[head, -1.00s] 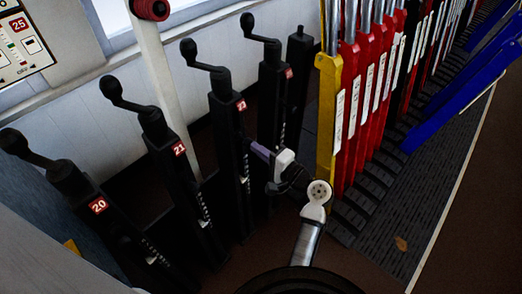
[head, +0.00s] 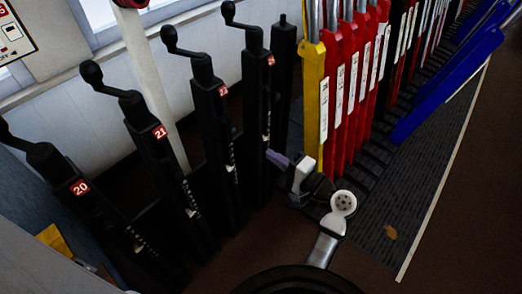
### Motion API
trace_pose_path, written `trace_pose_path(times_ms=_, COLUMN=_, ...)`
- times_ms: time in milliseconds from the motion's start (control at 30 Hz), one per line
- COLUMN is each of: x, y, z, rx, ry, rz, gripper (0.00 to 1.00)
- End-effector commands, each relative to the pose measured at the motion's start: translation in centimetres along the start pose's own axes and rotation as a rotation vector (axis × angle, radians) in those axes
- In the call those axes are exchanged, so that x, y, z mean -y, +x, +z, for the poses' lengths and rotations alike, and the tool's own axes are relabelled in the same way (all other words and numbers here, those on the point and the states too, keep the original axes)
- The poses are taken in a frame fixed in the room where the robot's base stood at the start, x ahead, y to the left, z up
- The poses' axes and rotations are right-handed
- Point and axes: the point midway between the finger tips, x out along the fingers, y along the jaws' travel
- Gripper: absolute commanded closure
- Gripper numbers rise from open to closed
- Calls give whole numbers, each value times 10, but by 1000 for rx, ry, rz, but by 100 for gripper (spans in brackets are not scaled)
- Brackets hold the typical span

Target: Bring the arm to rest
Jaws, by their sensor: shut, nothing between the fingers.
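My gripper (head: 273,156) shows at mid-picture as a small purple-grey tip on a white and dark hand. It points left, its fingers shut with nothing visible between them. The tip overlaps the lower right edge of the fourth black crank post (head: 257,110) in the picture; I cannot tell whether it touches. My arm is bent, with a white joint and a grey link low in the picture.
Black crank posts numbered 20 (head: 70,200) and 21 (head: 165,165) and a third post (head: 214,125) stand left. A yellow lever (head: 313,110), red levers (head: 350,100) and blue levers (head: 450,85) stand right. Dark floor (head: 455,230) is open at lower right.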

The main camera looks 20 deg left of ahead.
Motion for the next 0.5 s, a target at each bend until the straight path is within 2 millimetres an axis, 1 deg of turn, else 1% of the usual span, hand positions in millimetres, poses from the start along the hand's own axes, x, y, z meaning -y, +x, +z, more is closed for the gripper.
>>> trace_pose_path(times_ms=33, x=-1, y=-7, z=0, rx=-2, ry=-1, rz=0, gripper=100)
trace_pose_path(times_ms=100, x=0, y=-14, z=0, rx=-2, ry=-1, rz=-1, gripper=100)
trace_pose_path(times_ms=200, x=0, y=-19, z=0, rx=0, ry=0, rz=0, gripper=100)
trace_pose_path(times_ms=400, x=0, y=-20, z=0, rx=0, ry=0, rz=0, gripper=100)
trace_pose_path(times_ms=467, x=2, y=-17, z=-1, rx=-2, ry=-11, rz=2, gripper=100)
trace_pose_path(times_ms=500, x=6, y=-12, z=-2, rx=-9, ry=-31, rz=6, gripper=100)
